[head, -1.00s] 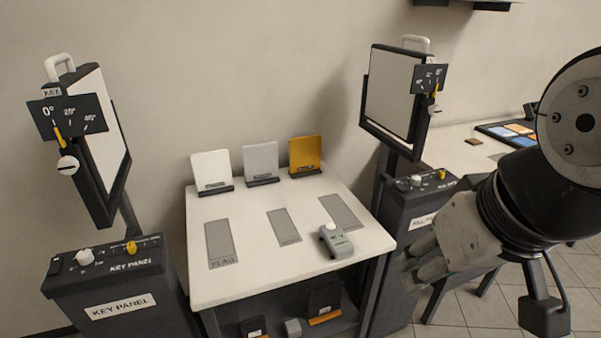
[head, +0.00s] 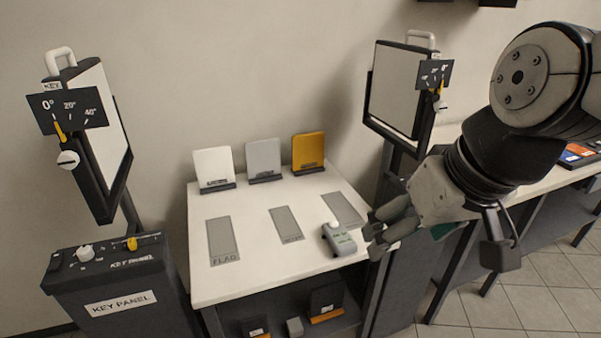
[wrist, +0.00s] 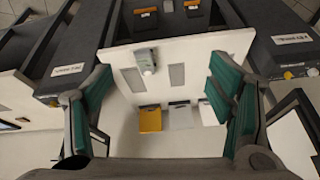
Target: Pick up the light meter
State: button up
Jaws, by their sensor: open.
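My gripper (head: 377,228) is open and empty, just right of the light meter in the head view. In the wrist view its green-padded fingers (wrist: 158,105) stand wide apart on both sides.
White, grey and yellow cards (head: 308,152) stand at the table's back. Grey marked patches (head: 222,240) lie on the tabletop. A key panel box (head: 115,285) and a tilted light panel (head: 98,130) stand left; another light panel (head: 393,88) stands behind right. Items sit on a lower shelf.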

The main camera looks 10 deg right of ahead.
jog(key=w+f+n+y+b, duration=0.15)
jog(key=w+f, duration=0.45)
jog(key=w, duration=0.8)
jog(key=h+b, duration=0.1)
jog(key=b, duration=0.2)
send_near(340, 234)
jog(key=x, duration=0.1)
jog(key=b+x, duration=0.1)
jog(key=x, duration=0.1)
jog(key=shift+s+a+f+h+b, duration=0.1)
jog(key=shift+s+a+h+b, duration=0.1)
jog(key=shift+s+h+b, duration=0.1)
jog(key=shift+w+b+x, duration=0.15)
jog(key=shift+b+x, duration=0.05)
jog(key=shift+x, duration=1.3)
jog(key=shift+w+b+x, duration=0.15)
jog(key=shift+x, duration=1.4)
jog(key=c, duration=1.3)
